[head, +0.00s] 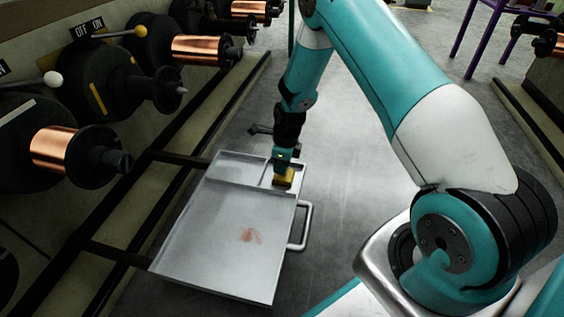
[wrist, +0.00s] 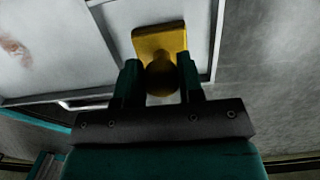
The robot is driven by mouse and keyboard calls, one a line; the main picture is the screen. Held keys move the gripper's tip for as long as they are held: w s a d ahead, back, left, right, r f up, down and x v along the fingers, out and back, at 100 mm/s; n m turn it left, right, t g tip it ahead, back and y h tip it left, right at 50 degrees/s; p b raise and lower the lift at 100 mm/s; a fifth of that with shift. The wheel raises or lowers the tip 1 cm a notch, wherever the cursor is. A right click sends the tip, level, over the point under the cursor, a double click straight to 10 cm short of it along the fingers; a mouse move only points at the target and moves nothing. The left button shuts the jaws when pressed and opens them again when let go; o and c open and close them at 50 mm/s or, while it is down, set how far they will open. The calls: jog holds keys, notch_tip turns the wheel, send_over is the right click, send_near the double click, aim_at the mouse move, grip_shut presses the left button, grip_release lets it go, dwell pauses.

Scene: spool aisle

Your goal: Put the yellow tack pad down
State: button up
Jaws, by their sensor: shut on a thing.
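The yellow tack pad (head: 284,180) is at the far right part of the metal tray (head: 205,235), in a smaller section behind a divider. My gripper (head: 283,165) is above the pad, pointing down, with its fingers around the pad's knob. In the wrist view the pad (wrist: 160,38) shows a flat block with a round knob between the two fingers of my gripper (wrist: 160,82). The gripper is shut on the knob. I cannot tell whether the pad's underside touches the tray floor.
The tray has a handle (head: 304,227) on its right side and a reddish smear (head: 250,236) on its floor. Copper spools (head: 62,150) on black spindles line the left wall. Grey floor (head: 350,170) is open to the right of the tray.

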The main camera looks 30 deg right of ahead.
jog(key=o, duration=0.8)
jog(key=shift+f+b, duration=0.15)
jog(key=shift+b, duration=0.55)
notch_tip(320, 180, up, 18)
jog(key=s+d+p, duration=0.1)
jog(key=p, duration=1.2)
jog(key=s+a+r+n+y, duration=0.1)
jog(key=s+a+r+n, duration=0.2)
jog(key=a+r+n, duration=0.65)
jog(key=s+a+r+n, duration=0.3)
jog(key=s+r+n, duration=0.2)
jog(key=s+n, duration=0.3)
jog(key=s+a+r+n+y, duration=0.1)
jog(key=s+a+r+n, duration=0.2)
jog(key=s+r+n, duration=0.3)
jog(key=s+a+r+n+g+y, duration=0.1)
jog(key=s+a+r+n, duration=0.2)
jog(key=s+r+n, duration=0.3)
jog(key=shift+s+a+n, duration=0.2)
jog(key=shift+s+n, duration=0.95)
jog(key=shift+n, duration=0.05)
jog(key=shift+s+a+n, duration=0.2)
jog(key=shift+s+n, duration=0.95)
jog(key=shift+r, duration=0.1)
